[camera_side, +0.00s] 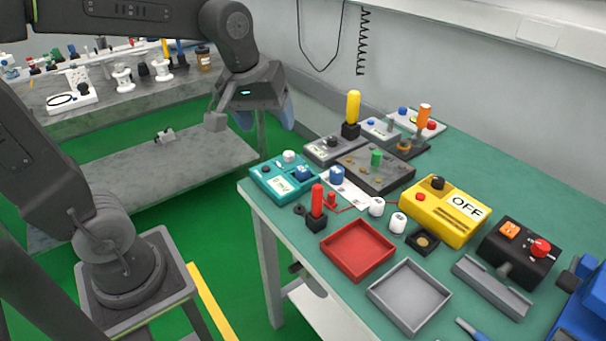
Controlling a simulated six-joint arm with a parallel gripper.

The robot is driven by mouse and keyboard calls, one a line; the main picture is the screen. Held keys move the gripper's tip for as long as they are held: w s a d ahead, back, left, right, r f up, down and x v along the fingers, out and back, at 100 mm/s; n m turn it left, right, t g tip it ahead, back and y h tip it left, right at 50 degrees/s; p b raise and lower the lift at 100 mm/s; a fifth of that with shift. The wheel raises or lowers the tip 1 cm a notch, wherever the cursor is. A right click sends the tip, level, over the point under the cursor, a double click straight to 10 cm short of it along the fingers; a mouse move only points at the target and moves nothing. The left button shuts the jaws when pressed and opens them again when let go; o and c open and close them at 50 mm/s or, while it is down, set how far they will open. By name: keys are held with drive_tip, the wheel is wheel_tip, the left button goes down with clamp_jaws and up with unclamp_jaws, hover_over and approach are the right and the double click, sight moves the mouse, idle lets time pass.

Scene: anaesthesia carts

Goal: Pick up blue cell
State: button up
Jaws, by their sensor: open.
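A small blue cylinder with a pale top (337,175) stands upright on a white plate (346,194) near the left part of the green table; it looks like the blue cell. A second small blue piece (303,173) sits on the teal box (272,187) to its left, so I cannot be sure which one is the cell. My gripper (249,117) is open and empty. It hangs in the air up and left of both blue pieces, clear of the table's left edge.
A red upright handle (317,204), a tall yellow handle (352,108) and a grey box with a green knob (376,170) stand around the blue cylinder. Red (334,264) and grey (386,304) trays lie in front. A yellow box (432,225) is to the right.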

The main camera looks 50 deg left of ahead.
drive_tip(key=w+a+f+n+g, duration=0.25)
drive_tip(key=w+a+n, duration=0.25)
drive_tip(key=w+n, duration=0.3)
drive_tip(key=n, duration=0.5)
hover_over(303, 168)
wheel_tip(303, 168, down, 7)
drive_tip(key=shift+g, duration=0.45)
drive_tip(key=f, duration=0.7)
drive_tip(key=shift+w+a+f, duration=0.1)
drive_tip(key=shift+w+f, duration=0.1)
drive_tip(key=shift+f, duration=0.1)
drive_tip(key=shift+s+f, duration=0.2)
drive_tip(key=shift+f, duration=2.75)
drive_tip(key=shift+c, duration=0.2)
drive_tip(key=c, duration=1.1)
drive_tip(key=shift+r, duration=0.1)
